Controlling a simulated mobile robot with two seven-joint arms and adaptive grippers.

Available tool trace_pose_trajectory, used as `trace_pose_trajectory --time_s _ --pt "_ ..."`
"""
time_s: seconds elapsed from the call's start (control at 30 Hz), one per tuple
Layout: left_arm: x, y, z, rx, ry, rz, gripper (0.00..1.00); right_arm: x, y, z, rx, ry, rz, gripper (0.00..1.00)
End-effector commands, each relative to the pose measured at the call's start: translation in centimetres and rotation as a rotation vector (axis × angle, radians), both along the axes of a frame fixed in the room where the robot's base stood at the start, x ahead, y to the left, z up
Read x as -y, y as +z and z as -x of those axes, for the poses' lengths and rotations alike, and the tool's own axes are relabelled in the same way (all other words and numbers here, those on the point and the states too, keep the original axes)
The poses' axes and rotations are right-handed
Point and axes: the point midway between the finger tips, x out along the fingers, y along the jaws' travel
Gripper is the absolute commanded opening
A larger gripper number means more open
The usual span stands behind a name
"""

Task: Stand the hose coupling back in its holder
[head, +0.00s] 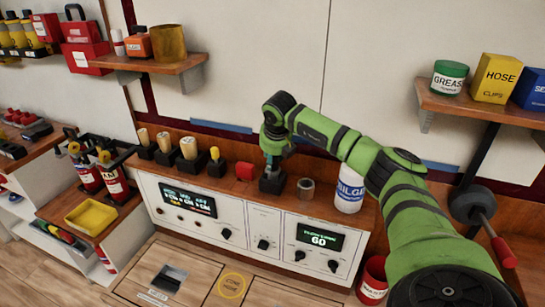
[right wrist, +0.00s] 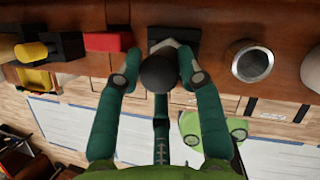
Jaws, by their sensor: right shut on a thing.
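My right gripper (right wrist: 159,75) is shut on a dark, round-ended piece (right wrist: 159,72), which I take to be the hose coupling. In the head view my right gripper (head: 272,150) points down over a black block holder (head: 272,184) on the wooden shelf. The holder also shows in the right wrist view (right wrist: 187,42), just beyond the held piece. A pale grey part shows between them. The fingers hide most of the piece in the head view, and I cannot tell whether it is inside the holder or above it. My left gripper is not in view.
A red block (head: 244,171) stands left of the holder, then a yellow-topped piece (head: 216,162) and several cream-topped pieces in black blocks. A grey hollow cylinder (head: 306,189) and a white BILGE bottle (head: 350,190) stand to the right. The control panel (head: 260,228) is below.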

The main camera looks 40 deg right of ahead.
Motion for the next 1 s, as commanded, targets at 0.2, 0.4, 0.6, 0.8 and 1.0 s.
trace_pose_trajectory --time_s 0.2,0.4,0.6,0.8,1.0 --pt "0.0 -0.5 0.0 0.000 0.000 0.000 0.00 0.0 -0.6 0.0 0.001 0.000 0.000 0.00" --pt "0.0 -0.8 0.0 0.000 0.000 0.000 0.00 0.0 -1.1 0.0 0.001 0.000 0.001 0.00" --pt "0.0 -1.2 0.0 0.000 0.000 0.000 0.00 0.0 -1.6 0.0 0.001 0.000 0.001 0.00" --pt "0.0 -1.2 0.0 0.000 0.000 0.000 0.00 0.0 -1.7 0.0 0.001 0.000 0.001 0.65" --pt "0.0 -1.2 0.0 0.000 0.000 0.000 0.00 0.0 -1.7 0.0 0.000 0.000 0.000 0.65"
